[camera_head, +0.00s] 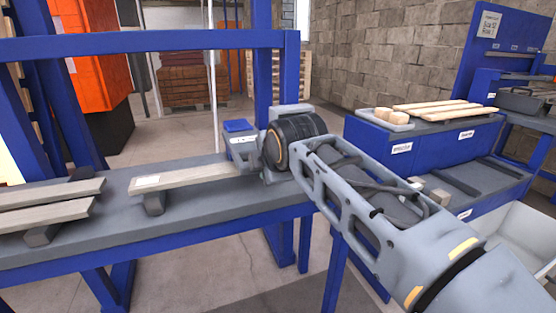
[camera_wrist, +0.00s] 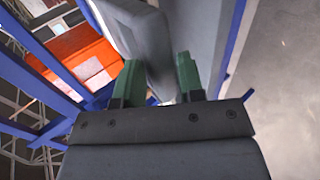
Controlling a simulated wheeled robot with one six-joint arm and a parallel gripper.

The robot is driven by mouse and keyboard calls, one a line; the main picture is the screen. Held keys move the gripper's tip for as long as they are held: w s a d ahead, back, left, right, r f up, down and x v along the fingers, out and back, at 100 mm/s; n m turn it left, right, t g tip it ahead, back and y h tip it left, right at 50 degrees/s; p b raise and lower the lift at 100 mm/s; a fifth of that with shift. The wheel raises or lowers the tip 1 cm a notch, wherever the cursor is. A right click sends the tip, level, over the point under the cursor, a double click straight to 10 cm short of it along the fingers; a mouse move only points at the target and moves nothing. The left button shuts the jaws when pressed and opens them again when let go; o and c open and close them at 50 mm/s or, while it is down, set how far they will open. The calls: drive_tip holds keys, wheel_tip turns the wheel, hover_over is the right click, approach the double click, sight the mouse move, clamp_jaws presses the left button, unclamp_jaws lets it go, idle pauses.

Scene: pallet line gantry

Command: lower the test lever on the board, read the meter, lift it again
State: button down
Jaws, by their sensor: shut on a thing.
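The board (camera_head: 195,178) is a pale plank with a white label near its left end. It lies on a dark support on the grey bench. A small grey box with a blue top (camera_head: 240,127), which looks like the meter, stands at its right end; no reading can be made out. My gripper (camera_wrist: 158,82) has green fingertips on either side of a grey piece (camera_wrist: 150,45), shut on it. This piece looks like the test lever, very close to the wrist camera.
Two planks (camera_head: 50,205) lie on supports at the bench's left. A blue frame (camera_head: 150,42) crosses behind the bench. At right stands a blue station (camera_head: 420,145) with a tray (camera_head: 388,122) of wood blocks and several boards. A white bin (camera_head: 520,235) is at the right edge.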

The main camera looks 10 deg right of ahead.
drive_tip(key=shift+f+b, duration=0.4)
drive_tip(key=shift+f, duration=0.8)
drive_tip(key=c, duration=1.2)
unclamp_jaws()
drive_tip(key=o, duration=0.3)
drive_tip(key=shift+w+f, duration=0.15)
drive_tip(key=shift+w, duration=0.05)
